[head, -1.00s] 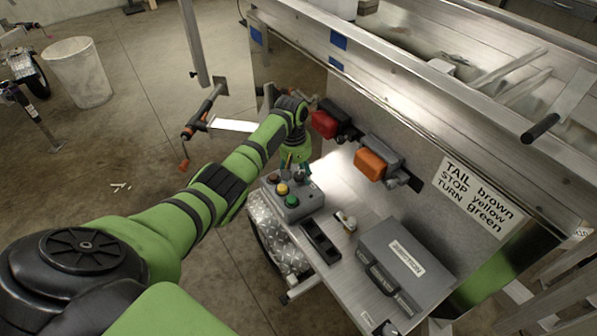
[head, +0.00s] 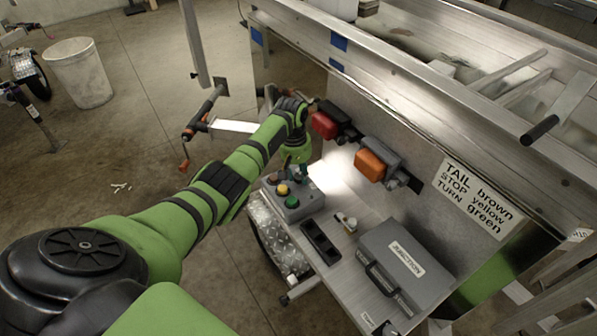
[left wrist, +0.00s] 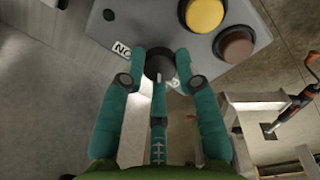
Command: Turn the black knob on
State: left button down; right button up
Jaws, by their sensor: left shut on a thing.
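The black knob (left wrist: 158,64) sits on the grey control box, beside a white label that reads "NO" in part. My left gripper (left wrist: 160,68) has its teal fingers around the knob and is shut on it. The control box (head: 305,208) stands on the metal shelf and also shows in the left wrist view (left wrist: 150,22). It carries a yellow button (left wrist: 204,14), a brown button (left wrist: 234,46) and a green button (head: 292,202). In the head view my left gripper (head: 298,172) is at the box's back edge, and the knob is hidden. My right gripper is not in view.
A red lamp (head: 324,125) and an orange lamp (head: 370,165) are on the panel behind the box. A grey case (head: 390,262) and a black tray (head: 320,242) lie to its right on the shelf. A white bin (head: 79,74) stands on the floor.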

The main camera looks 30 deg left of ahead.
aim_at(298, 173)
pick_arm(q)
jog(key=m, duration=0.7)
jog(key=shift+f+g, duration=0.15)
jog(key=shift+g, duration=0.25)
jog(key=m+b, duration=0.1)
jog(key=m, duration=0.4)
jog(key=m+b, duration=0.1)
jog(key=m, duration=0.3)
jog(key=shift+m+g, duration=0.3)
jog(key=shift+g, duration=0.1)
jog(key=shift+m, duration=0.3)
jog(key=c, duration=0.9)
grip_release()
jog(key=shift+w+r, duration=0.15)
jog(key=shift+r, duration=0.1)
notch_tip(298, 173, up, 12)
jog(key=shift+w+a+f, duration=0.2)
jog(key=shift+w+a, duration=0.05)
jog(key=shift+a, duration=0.15)
